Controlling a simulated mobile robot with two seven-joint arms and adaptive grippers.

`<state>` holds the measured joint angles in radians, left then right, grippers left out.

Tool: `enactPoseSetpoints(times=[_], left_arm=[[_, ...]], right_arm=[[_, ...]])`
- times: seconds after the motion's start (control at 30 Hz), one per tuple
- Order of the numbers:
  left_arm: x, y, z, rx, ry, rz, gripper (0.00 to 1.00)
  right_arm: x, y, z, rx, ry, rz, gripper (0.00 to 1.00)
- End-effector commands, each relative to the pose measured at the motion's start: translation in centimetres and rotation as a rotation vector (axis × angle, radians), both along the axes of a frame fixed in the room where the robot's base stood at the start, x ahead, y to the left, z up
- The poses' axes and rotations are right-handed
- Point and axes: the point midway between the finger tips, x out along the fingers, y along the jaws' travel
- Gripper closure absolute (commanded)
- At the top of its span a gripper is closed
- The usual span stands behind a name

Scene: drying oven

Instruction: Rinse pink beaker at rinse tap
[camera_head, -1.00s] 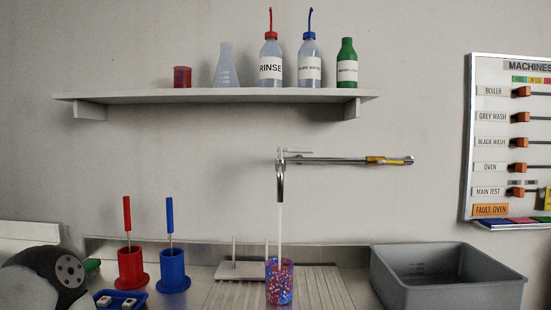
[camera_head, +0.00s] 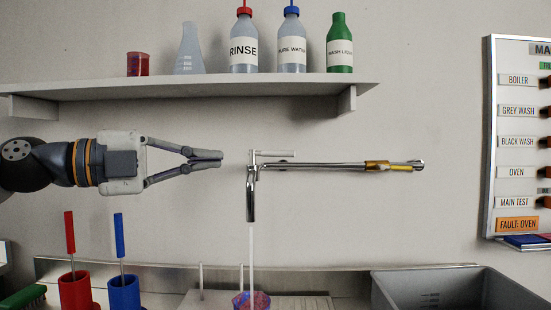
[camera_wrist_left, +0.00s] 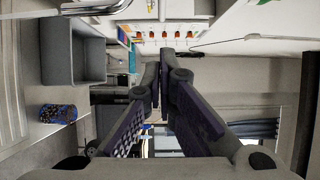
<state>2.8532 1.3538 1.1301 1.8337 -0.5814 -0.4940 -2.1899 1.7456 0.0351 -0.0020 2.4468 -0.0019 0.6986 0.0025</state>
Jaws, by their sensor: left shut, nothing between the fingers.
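The pink beaker (camera_head: 251,301), speckled pink and blue, stands under the rinse tap; the picture's lower edge cuts it off. It also shows at the left in the left wrist view (camera_wrist_left: 58,113). The chrome rinse tap (camera_head: 250,200) hangs from a wall pipe, with a small lever (camera_head: 272,153) on top. A thin pale stream (camera_head: 251,252) runs from its spout down to the beaker. My left gripper (camera_head: 207,158) is shut and empty, pointing right, a little left of the tap's top and apart from it in the picture. My right gripper is not in view.
A shelf (camera_head: 200,88) with a red beaker, flask and bottles runs above my left gripper. Red (camera_head: 75,291) and blue (camera_head: 124,293) holders with rods stand below it. A grey basin (camera_head: 440,285) is at lower right. The wall between has free room.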

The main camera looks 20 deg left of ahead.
Motion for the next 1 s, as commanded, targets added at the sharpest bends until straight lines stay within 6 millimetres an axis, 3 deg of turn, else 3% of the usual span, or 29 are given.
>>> enactPoseSetpoints(times=[0.43, 0.7, 1.0], left_arm=[[6.5, -6.9, -0.2, 0.002, 0.006, -0.003, 1.00], [10.1, -6.8, -0.2, -0.002, 0.006, 0.000, 1.00], [10.4, -6.8, -0.2, -0.001, 0.004, 0.000, 1.00]], right_arm=[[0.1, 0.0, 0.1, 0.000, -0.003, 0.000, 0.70], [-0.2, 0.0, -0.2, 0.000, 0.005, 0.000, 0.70], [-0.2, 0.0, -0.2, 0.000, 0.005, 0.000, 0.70]])
